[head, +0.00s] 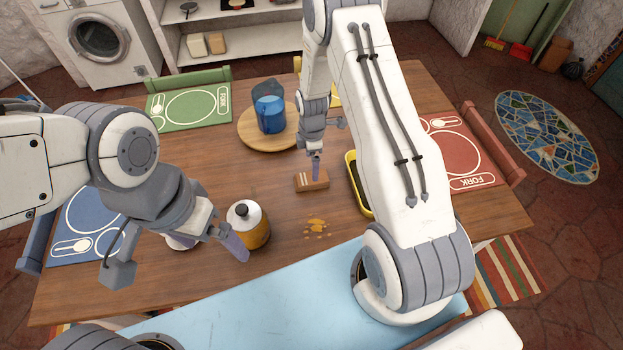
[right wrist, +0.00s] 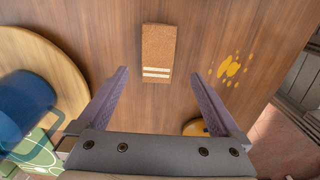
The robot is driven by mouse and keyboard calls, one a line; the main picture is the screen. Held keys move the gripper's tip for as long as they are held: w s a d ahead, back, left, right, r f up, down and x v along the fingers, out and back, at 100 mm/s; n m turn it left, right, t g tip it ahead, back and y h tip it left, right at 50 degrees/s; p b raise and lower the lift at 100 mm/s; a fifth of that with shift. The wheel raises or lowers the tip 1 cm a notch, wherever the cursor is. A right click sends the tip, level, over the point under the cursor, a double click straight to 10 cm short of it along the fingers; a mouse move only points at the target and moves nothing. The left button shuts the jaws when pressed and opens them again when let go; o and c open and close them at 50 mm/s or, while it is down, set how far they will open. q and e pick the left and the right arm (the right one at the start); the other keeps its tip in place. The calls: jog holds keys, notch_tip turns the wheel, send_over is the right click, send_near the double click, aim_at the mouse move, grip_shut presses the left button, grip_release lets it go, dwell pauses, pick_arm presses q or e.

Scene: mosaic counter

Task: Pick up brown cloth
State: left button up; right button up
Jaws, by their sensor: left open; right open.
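The brown cloth (head: 312,180) lies folded on the wooden table, near its middle, with pale stripes at one end. In the right wrist view the cloth (right wrist: 157,48) lies flat just beyond the fingertips, lined up with the gap between them. My right gripper (head: 316,172) points down over the cloth; its jaws (right wrist: 158,75) are open and empty, with the cloth not between them. My left gripper (head: 236,247) is open beside the bottle at the front left, away from the cloth.
An amber bottle (head: 254,232) with a white top stands near my left gripper. Orange spill marks (head: 317,229) lie in front of the cloth. A yellow-rimmed tray (head: 352,172) is close to its right. A blue pitcher (head: 269,114) stands on a round board (head: 250,140) behind.

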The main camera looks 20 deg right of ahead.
jog(key=shift+f, duration=0.95)
jog(key=f+p, duration=0.1)
jog(key=f, duration=0.1)
jog(key=f+p, duration=0.1)
jog(key=f, duration=0.1)
jog(key=shift+w+a+f, duration=0.1)
jog(key=shift+w, duration=0.1)
jog(key=shift+f, duration=0.65)
jog(key=c, duration=1.4)
jog(key=shift+r, duration=0.5)
jog(key=r, duration=0.1)
jog(key=r+b, duration=0.1)
jog(key=d+r, duration=0.1)
jog(key=shift+s+r+b, duration=0.25)
jog(key=shift+s+b, duration=0.1)
jog(key=s+d+r, duration=0.2)
jog(key=s+d+r+b, duration=0.1)
jog(key=s+d+r, duration=0.1)
jog(key=s, duration=0.1)
jog(key=s+d+r+b, duration=0.1)
jog(key=s+d+r, duration=0.1)
jog(key=s, duration=0.1)
jog(key=shift+d+r, duration=0.25)
jog(key=shift+d, duration=0.1)
